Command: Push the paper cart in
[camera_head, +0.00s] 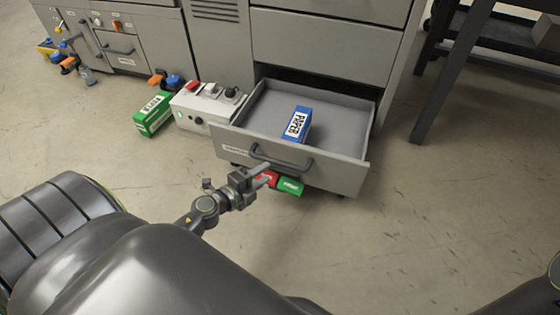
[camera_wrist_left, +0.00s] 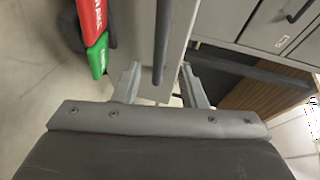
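The paper cart (camera_head: 345,177) is a grey open-topped drawer standing pulled out from the grey cabinet. A blue box labelled PAPER (camera_head: 299,124) lies inside it. A dark bar handle (camera_head: 282,163) runs across its front, and it also shows in the left wrist view (camera_wrist_left: 162,45). My left gripper (camera_head: 265,174) is at the left part of the cart's front, near the handle. In the left wrist view its fingers (camera_wrist_left: 161,84) are apart, with the handle bar appearing between them; contact cannot be told. My right gripper is out of view.
A dark table leg (camera_head: 452,75) is at the right.

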